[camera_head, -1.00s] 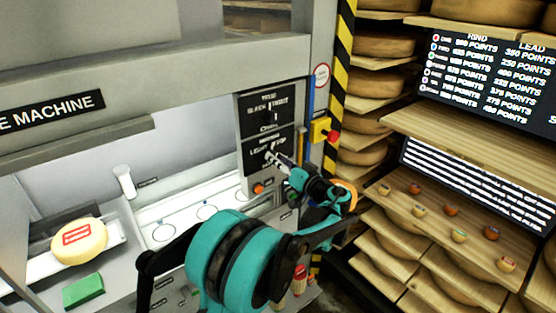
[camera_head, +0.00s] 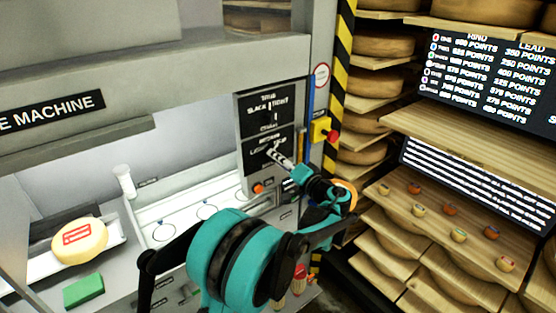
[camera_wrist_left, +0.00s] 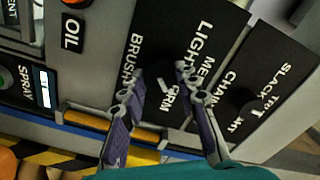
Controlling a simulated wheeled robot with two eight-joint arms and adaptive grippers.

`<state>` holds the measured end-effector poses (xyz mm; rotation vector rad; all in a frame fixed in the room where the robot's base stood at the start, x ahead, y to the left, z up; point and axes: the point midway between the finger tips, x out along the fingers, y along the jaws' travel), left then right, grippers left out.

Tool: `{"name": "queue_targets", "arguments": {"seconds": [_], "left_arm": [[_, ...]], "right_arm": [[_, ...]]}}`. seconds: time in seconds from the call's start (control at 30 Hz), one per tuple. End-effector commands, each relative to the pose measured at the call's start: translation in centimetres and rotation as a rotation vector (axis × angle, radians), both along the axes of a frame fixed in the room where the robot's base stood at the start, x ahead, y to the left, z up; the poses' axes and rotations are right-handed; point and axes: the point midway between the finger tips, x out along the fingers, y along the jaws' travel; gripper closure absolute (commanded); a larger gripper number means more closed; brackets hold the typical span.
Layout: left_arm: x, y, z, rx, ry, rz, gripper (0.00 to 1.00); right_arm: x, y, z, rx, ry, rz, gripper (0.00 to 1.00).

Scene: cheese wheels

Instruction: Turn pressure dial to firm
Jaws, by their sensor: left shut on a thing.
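The pressure dial (camera_wrist_left: 163,86) is a dark knob with a light mark, on the lower black panel (camera_head: 256,146) labelled light, medium and firm. My left gripper (camera_head: 275,153) is at this dial in the head view, its fingertips covering most of it. In the left wrist view the two fingers of my left gripper (camera_wrist_left: 161,86) stand on either side of the dial and are shut on it. The light mark is beside the word firm, but its exact setting is hard to tell. My right gripper is not in view.
Above is another black panel (camera_head: 253,104) with a slack and tight dial. An orange button (camera_head: 258,188) is just below the panels. A yellow box with a red button (camera_head: 332,136) is to the right. Cheese shelves (camera_head: 480,125) stand farther right.

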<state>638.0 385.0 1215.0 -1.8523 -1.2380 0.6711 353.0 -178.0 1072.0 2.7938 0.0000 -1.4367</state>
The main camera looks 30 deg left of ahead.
Motion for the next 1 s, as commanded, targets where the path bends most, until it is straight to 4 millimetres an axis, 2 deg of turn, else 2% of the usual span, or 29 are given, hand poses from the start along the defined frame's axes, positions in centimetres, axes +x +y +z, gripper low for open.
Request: {"name": "queue_targets", "arguments": {"seconds": [0.37,0.4,0.43,0.47,0.77,0.87,1.0], "left_arm": [[0.0,0.0,0.0,0.002,0.004,0.000,0.98],[0.0,0.0,0.0,0.002,0.004,0.000,0.59],[0.0,0.0,0.0,0.002,0.004,0.000,0.51],[0.0,0.0,0.0,0.002,0.004,0.000,0.49],[0.0,-0.1,0.0,0.002,0.003,-0.001,0.49],[-0.3,-0.8,0.0,0.001,0.003,-0.002,0.49],[-1.2,-3.2,0.0,0.001,0.003,-0.004,0.49]], "right_arm": [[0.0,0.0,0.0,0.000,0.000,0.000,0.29],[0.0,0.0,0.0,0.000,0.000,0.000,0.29],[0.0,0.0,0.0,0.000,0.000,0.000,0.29],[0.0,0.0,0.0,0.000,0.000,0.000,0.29],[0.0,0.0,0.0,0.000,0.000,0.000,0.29],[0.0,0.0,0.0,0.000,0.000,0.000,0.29],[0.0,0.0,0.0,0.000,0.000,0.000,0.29]]}}
